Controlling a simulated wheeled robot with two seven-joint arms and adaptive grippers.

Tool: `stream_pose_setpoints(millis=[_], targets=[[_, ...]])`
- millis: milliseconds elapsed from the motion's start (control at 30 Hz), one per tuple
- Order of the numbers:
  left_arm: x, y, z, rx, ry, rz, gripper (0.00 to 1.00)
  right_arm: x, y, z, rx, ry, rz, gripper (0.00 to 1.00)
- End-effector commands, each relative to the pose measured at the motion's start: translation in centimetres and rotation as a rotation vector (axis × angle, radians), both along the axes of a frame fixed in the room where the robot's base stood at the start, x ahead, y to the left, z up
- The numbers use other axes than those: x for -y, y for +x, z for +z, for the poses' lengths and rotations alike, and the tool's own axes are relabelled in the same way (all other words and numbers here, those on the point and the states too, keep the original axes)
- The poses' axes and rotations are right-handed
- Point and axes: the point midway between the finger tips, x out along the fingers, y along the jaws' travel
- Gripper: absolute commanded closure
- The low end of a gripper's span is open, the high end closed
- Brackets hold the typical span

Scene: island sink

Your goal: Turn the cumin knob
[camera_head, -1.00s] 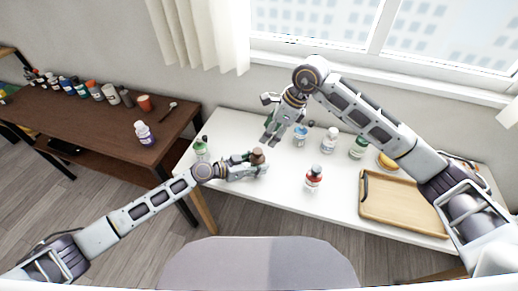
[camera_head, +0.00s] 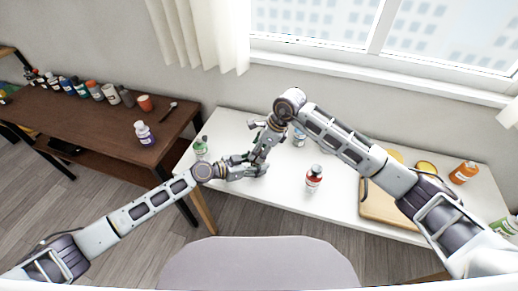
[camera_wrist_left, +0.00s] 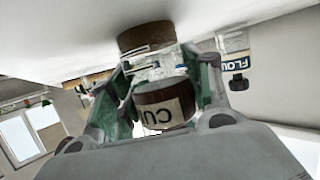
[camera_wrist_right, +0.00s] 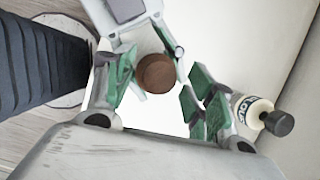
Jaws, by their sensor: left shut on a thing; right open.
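The cumin jar (camera_wrist_left: 165,108) is a clear jar with brown parts at both ends and a label with "CU" visible, upside down in the left wrist view. My left gripper (camera_head: 262,170) is shut on it at the white table. Its round brown top, the knob (camera_wrist_right: 156,73), shows in the right wrist view. My right gripper (camera_head: 256,148) is open and points down over the jar. Its green-padded fingers (camera_wrist_right: 163,88) stand on either side of the knob; whether they touch it I cannot tell. In the head view the grippers mostly hide the jar.
A red-and-white bottle (camera_head: 314,178) stands right of the grippers. A green-labelled bottle (camera_head: 200,148) stands to the left, a blue-labelled one (camera_head: 299,138) behind. A wooden tray (camera_head: 376,206) and an orange bottle (camera_head: 464,172) are farther right. The table's front middle is clear.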

Motion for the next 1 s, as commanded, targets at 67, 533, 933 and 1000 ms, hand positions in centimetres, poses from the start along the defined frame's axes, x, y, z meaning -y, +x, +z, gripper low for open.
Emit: stream_pose_setpoints(millis=[67,533,933,1000], targets=[[0.0,0.01,0.0,0.0,0.0,0.0,0.77,-0.03,0.01,-0.06,0.0,0.0,0.0,0.45],[0.0,0.01,0.0,0.0,0.0,0.0,0.77,-0.01,0.0,-0.04,0.0,0.0,0.0,0.8],[0.0,0.0,0.0,0.0,0.0,0.0,0.77,0.02,-0.02,-0.04,0.001,-0.002,-0.043,0.91],[0.0,0.0,0.0,0.0,0.0,0.0,0.77,0.03,-0.01,-0.06,0.002,-0.003,-0.069,0.91]])
